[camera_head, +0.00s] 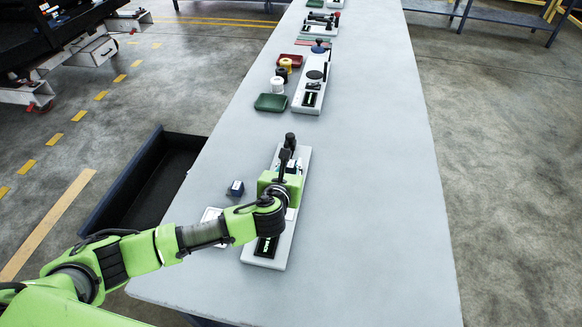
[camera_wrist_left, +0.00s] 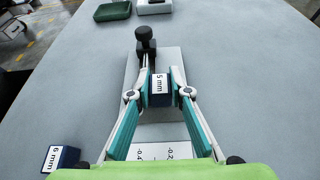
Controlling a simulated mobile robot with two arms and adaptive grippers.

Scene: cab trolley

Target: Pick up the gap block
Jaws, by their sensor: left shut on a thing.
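My left gripper (camera_head: 289,166) is over the nearest white fixture board (camera_head: 302,160) on the long grey table. In the left wrist view, its two teal-padded fingers are shut on a dark blue gap block (camera_wrist_left: 161,87) with a white "5 mm" label. I cannot tell whether the block touches the board below. A second dark blue block (camera_head: 236,187) stands on the table left of the board; the left wrist view shows its "6 mm" label (camera_wrist_left: 54,158). My arm hides part of the board. My right gripper is out of view.
A black knobbed post (camera_wrist_left: 146,45) stands at the board's far end. A white card (camera_head: 211,214) lies beside the board. Farther up the table are a green tray (camera_head: 271,102) and another fixture board (camera_head: 311,88). The table (camera_head: 375,200) is clear on the right.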

